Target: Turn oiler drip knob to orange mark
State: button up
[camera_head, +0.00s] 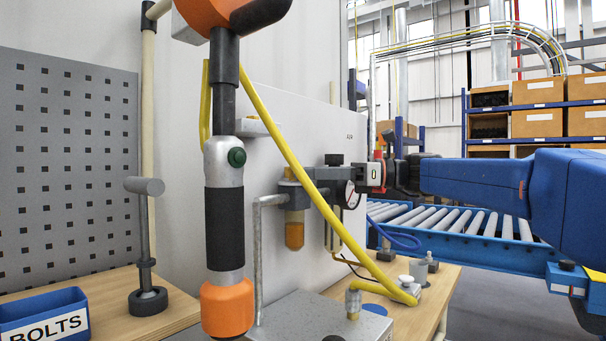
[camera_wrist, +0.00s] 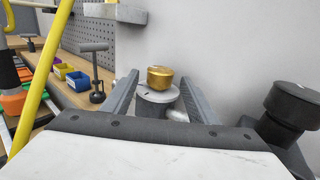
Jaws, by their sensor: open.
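The oiler drip knob is a small brass knob (camera_wrist: 159,77) on a round grey cap (camera_wrist: 156,104) in the wrist view. My gripper (camera_wrist: 159,88) is open, with one grey finger on each side of the knob and a visible gap to it. In the head view my gripper (camera_head: 371,175) reaches in from the right beside the air unit (camera_head: 325,180), near its round gauge (camera_head: 351,195). I cannot make out an orange mark on the cap in the wrist view.
A yellow hose (camera_head: 290,165) and a hanging tool with an orange tip (camera_head: 226,308) stand in front of the air unit. A black knob (camera_wrist: 292,104) is close at the right of the wrist view. The pale panel (camera_wrist: 220,50) lies behind the brass knob.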

jog(key=shift+a, duration=0.85)
jog(key=c, duration=1.1)
jog(key=shift+o, duration=0.2)
jog(key=shift+t, duration=0.3)
jog(key=m+t, duration=0.1)
jog(key=m+t+h, duration=0.1)
jog(key=t, duration=0.1)
jog(key=m+t, duration=0.1)
jog(key=t, duration=0.1)
jog(key=shift+s+a+r+m, duration=0.1)
jog(key=shift+s+a+m, duration=0.05)
jog(key=shift+s+m, duration=0.25)
jog(key=m+t+h, duration=0.1)
jog(key=t, duration=0.1)
jog(key=m+t+h, duration=0.1)
jog(key=t, duration=0.1)
jog(key=m+t+h, duration=0.1)
jog(key=m+h, duration=0.1)
jog(key=shift+s+a+t, duration=0.2)
jog(key=shift+s+t, duration=0.05)
jog(key=shift+t, duration=0.15)
jog(key=shift+m+t+h, duration=0.4)
jog(key=shift+m+h, duration=0.1)
jog(key=shift+m+t+h, duration=0.3)
